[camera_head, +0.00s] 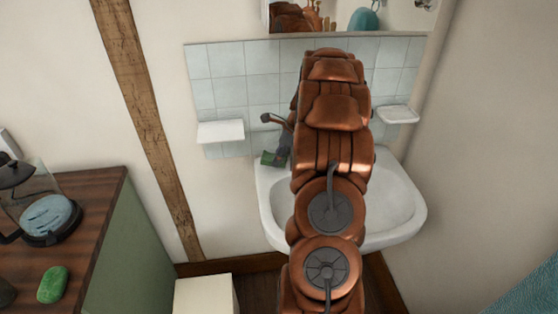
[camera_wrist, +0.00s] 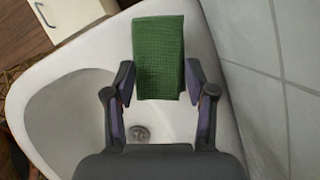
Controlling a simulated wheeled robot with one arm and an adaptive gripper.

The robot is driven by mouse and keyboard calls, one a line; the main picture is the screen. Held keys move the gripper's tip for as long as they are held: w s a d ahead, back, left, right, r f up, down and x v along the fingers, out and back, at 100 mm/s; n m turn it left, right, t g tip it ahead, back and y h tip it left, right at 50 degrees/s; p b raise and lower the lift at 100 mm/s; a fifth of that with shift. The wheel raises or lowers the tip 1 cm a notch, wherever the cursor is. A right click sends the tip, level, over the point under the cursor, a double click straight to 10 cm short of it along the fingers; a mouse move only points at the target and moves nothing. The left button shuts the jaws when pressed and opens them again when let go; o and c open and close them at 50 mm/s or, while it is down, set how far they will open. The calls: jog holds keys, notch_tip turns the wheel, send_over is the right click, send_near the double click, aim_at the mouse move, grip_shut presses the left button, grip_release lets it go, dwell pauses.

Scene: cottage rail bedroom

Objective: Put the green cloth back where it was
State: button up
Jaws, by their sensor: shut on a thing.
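The green cloth (camera_wrist: 158,50) is a folded, textured rectangle between the two fingertips of my gripper (camera_wrist: 159,78) in the wrist view. My gripper is shut on it, one finger at each side edge. The cloth is over the rim of the white washbasin (camera_wrist: 75,110); whether it touches the rim I cannot tell. In the head view a small part of the cloth (camera_head: 268,158) shows at the basin's back left corner (camera_head: 393,200). My arm hides much of the basin and most of my gripper there.
Soap shelves (camera_head: 220,131) (camera_head: 397,115) flank the basin on the tiled wall. A wooden-topped cabinet (camera_head: 95,215) at left bears a green lumpy object (camera_head: 52,285) and a glass jug (camera_head: 40,195). A white box (camera_head: 205,296) stands on the floor. A mirror (camera_head: 400,18) hangs above.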

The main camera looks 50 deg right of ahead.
notch_tip(320, 180, down, 3)
jog(key=shift+r+p, duration=0.2)
jog(key=shift+p, duration=0.15)
jog(key=o, duration=1)
jog(key=shift+r, duration=0.2)
jog(key=shift+b+v, duration=1.45)
jog(key=shift+v, duration=4.4)
